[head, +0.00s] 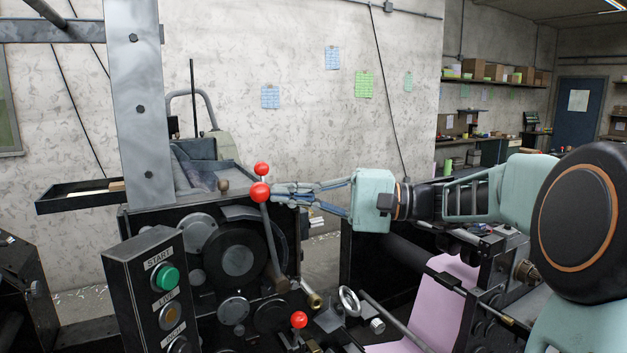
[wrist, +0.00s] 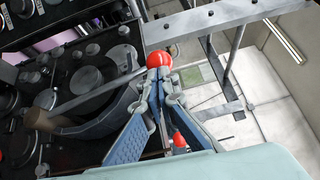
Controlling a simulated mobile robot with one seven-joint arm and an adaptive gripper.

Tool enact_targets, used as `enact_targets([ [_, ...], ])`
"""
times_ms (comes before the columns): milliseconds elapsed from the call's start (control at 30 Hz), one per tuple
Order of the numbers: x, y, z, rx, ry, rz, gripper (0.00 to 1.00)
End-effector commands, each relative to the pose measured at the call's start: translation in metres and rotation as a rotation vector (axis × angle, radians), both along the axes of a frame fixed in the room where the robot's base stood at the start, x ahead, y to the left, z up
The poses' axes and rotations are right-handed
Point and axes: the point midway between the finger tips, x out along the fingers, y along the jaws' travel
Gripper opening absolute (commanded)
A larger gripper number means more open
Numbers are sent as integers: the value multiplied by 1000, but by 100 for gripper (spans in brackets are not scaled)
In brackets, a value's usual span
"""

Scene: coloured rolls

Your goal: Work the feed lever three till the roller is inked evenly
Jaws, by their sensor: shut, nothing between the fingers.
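A feed lever with a red ball knob (head: 260,192) stands up from the black press side, its rod running down to a pivot. My gripper (head: 275,190) is shut and empty, its fingertips right beside this knob. In the wrist view the knob (wrist: 160,59) sits just beyond the closed fingertips (wrist: 157,78); I cannot tell whether they touch. A second red knob (head: 262,168) shows just behind and above it, and a third (head: 299,319) is low on the press. No lever number is readable.
A black control box (head: 150,290) with a green START button (head: 167,278) stands in front at left. A grey upright (head: 141,110) and a black side tray (head: 78,197) are at the left. A pink sheet (head: 435,300) and a handwheel (head: 349,300) lie below my arm.

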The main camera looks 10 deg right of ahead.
Motion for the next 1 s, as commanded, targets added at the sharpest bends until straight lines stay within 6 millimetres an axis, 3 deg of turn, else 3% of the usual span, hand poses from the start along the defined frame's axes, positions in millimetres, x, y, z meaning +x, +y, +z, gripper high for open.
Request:
enact_targets([
  [1000,23,-79,-3,1,1,0,0],
])
